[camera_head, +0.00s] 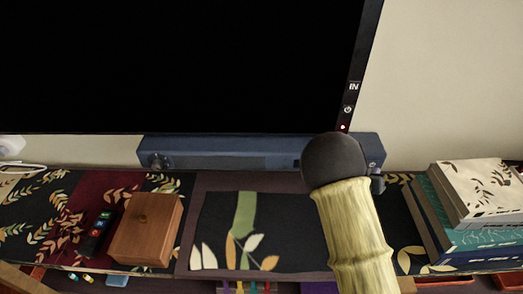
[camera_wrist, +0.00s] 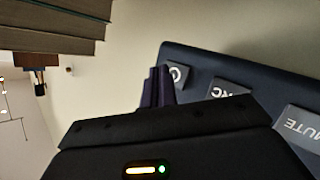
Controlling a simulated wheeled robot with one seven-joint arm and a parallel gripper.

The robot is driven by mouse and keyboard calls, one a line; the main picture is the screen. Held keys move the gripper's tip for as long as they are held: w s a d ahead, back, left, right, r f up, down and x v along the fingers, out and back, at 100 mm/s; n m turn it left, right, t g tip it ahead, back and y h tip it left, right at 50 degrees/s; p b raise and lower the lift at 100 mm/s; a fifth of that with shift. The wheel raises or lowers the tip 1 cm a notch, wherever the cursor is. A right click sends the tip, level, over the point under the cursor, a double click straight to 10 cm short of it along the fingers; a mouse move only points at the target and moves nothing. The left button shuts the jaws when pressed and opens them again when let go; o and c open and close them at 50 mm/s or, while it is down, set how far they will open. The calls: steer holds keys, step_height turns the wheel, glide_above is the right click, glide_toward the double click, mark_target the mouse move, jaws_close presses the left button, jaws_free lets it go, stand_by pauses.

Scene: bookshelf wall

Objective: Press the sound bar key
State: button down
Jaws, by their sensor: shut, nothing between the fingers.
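The sound bar (camera_head: 225,153) is a long dark blue bar below the television in the head view. In the wrist view its end (camera_wrist: 200,58) fills the right side, with a power key (camera_wrist: 178,74), a key reading "RC" in its visible part (camera_wrist: 230,88) and a MUTE key (camera_wrist: 298,124). My gripper (camera_wrist: 158,72) is shut and empty, its dark fingers just left of the power key and partly over it. I cannot tell whether they touch it. In the head view my arm covers part of the bar's right half and hides most of the gripper.
The television (camera_head: 180,65) stands above the bar. On the shelf are a wooden box (camera_head: 146,230), a dark remote (camera_head: 95,234) and a dark patterned mat (camera_head: 215,225). A stack of books (camera_head: 475,200) stands at the right, close to my arm.

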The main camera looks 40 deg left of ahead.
steer(key=shift+w+a, duration=0.1)
steer(key=shift+w, duration=0.05)
steer(key=shift+w+a, duration=0.15)
steer(key=shift+w, duration=0.05)
steer(key=shift+w+a, duration=0.15)
steer(key=shift+w, duration=0.05)
stand_by(0.9)
steer(key=shift+s, duration=0.1)
steer(key=shift+s+d, duration=0.4)
steer(key=shift+s, duration=0.1)
steer(key=s+d, duration=0.2)
steer(key=s, duration=0.1)
steer(key=s+d, duration=0.1)
steer(key=s, duration=0.1)
steer(key=shift+d, duration=0.15)
stand_by(0.5)
stand_by(0.5)
